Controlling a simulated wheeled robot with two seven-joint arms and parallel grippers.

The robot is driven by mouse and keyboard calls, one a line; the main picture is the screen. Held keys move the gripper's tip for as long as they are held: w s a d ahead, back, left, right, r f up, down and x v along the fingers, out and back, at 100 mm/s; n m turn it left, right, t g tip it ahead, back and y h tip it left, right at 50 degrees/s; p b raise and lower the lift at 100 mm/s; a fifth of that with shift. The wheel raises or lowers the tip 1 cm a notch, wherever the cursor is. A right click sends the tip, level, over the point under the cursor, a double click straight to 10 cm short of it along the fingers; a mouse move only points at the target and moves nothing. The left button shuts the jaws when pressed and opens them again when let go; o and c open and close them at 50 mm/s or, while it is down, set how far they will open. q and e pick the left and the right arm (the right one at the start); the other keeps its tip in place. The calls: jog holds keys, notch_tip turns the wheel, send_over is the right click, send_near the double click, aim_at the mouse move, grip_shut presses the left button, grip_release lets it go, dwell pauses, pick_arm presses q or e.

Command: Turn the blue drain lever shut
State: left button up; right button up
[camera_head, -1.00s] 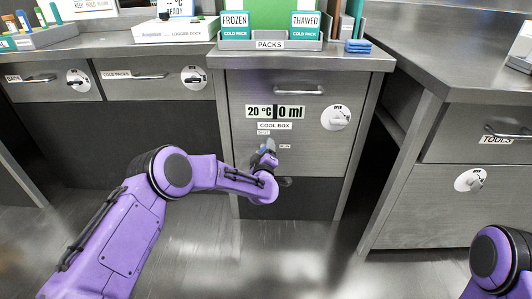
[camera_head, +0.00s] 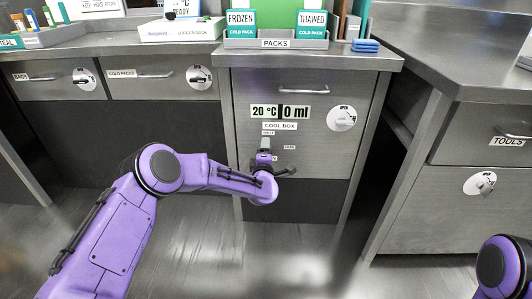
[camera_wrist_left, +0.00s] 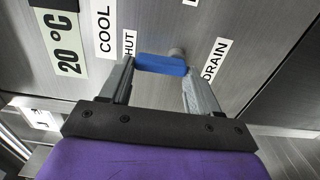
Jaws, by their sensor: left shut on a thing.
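The blue drain lever (camera_wrist_left: 160,65) is on the cool box front (camera_head: 240,165), below its name label. In the left wrist view it spans the space between my left fingertips (camera_wrist_left: 159,66), its round pivot just behind. It lies lengthwise between the SHUT label (camera_wrist_left: 129,45) and the DRAIN label (camera_wrist_left: 214,61), extending from the pivot towards SHUT. My left gripper (camera_head: 265,146) is shut on the lever and hides most of it in the head view. My right gripper is out of view; only part of that arm shows at the lower right.
A display (camera_head: 280,112) reads 20 °C and 0 ml. A round dial (camera_head: 341,118) is to its right. A handle (camera_head: 299,85) crosses the panel above. The counter (camera_head: 390,62) overhangs. Open floor lies in front.

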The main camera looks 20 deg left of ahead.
pick_arm(q)
jog(key=shift+s+f, duration=0.1)
jog(key=shift+f, duration=0.05)
jog(key=o, duration=1.1)
jog(key=shift+c, duration=0.2)
jog(key=p+v, duration=0.3)
jog(key=v, duration=0.7)
jog(key=shift+s+p, duration=0.25)
jog(key=shift+p, duration=0.05)
